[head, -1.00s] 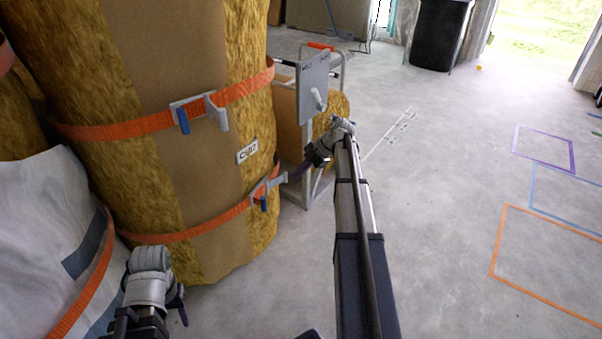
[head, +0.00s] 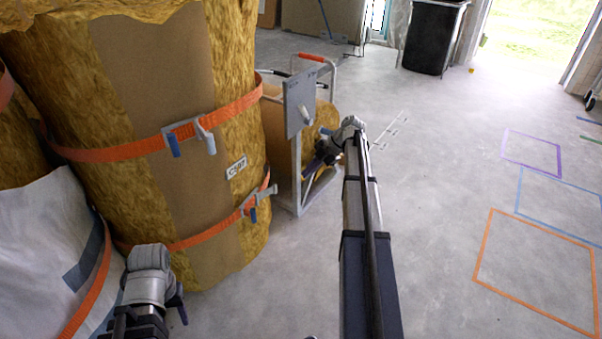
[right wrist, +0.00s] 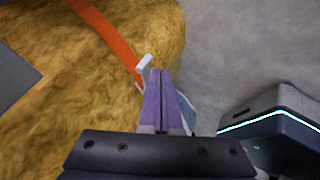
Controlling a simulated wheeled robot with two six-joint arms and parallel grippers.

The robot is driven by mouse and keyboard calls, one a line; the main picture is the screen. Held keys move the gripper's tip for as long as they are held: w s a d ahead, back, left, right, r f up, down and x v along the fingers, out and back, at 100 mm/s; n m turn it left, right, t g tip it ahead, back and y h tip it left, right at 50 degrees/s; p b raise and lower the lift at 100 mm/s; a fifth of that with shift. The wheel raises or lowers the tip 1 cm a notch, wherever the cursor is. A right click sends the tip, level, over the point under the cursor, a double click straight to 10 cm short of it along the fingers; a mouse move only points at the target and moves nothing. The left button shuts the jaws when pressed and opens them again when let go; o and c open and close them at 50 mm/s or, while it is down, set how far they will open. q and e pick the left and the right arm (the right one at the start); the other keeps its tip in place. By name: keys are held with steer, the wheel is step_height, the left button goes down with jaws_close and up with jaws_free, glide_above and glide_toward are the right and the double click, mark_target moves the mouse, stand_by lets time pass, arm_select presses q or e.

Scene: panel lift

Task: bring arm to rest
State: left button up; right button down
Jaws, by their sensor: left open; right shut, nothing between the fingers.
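My right arm reaches forward in the head view. Its right gripper (head: 310,171) has purple fingers, shut and empty, to the right of the lower strap buckle (head: 252,205) on the insulation roll (head: 110,75). A gap shows between fingers and buckle in the head view. In the right wrist view the shut fingers (right wrist: 166,100) point toward the roll (right wrist: 75,75), and a pale buckle lever (right wrist: 144,65) shows just past their tips. My left gripper (head: 178,306) is low at the left, beside a white wrapped bundle (head: 45,235); it is open, its fingers only partly visible.
An upper orange strap (head: 110,152) with a buckle (head: 190,137) circles the roll. A trolley (head: 297,185) with a grey panel (head: 300,105) stands just beyond my right gripper. A black bin (head: 433,38) is far back. Open floor with coloured outlines lies right.

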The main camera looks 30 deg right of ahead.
arm_select(q)
steer(key=shift+r+p, duration=0.3)
steer(key=shift+r, duration=0.45)
arm_select(e)
steer(key=shift+v, duration=0.9)
steer(key=shift+w, duration=0.1)
steer(key=s+a+f+m+g+h, duration=0.1)
steer(key=s+a+m+h, duration=0.1)
steer(key=s+a+m, duration=0.65)
steer(key=s+a+f+m+g+h, duration=0.15)
steer(key=s+a+m, duration=0.3)
steer(key=a, duration=0.75)
steer(key=s+a+f+m+g+h, duration=0.1)
steer(key=s+a+f+m+h, duration=0.15)
steer(key=s+a+m, duration=0.6)
steer(key=s+a+r+n+g+h+p, duration=0.1)
steer(key=s+a+r+n+p, duration=0.1)
steer(key=a+r+n+p, duration=0.65)
arm_select(q)
step_height(320, 180, up, 46)
steer(key=p, duration=3.8)
steer(key=shift+r, duration=0.2)
arm_select(e)
steer(key=a+r+m, duration=0.1)
steer(key=a+r, duration=0.1)
steer(key=r, duration=1.7)
steer(key=a+r+m, duration=0.2)
steer(key=r, duration=1.7)
steer(key=shift+a+r, duration=0.35)
steer(key=shift+a, duration=0.05)
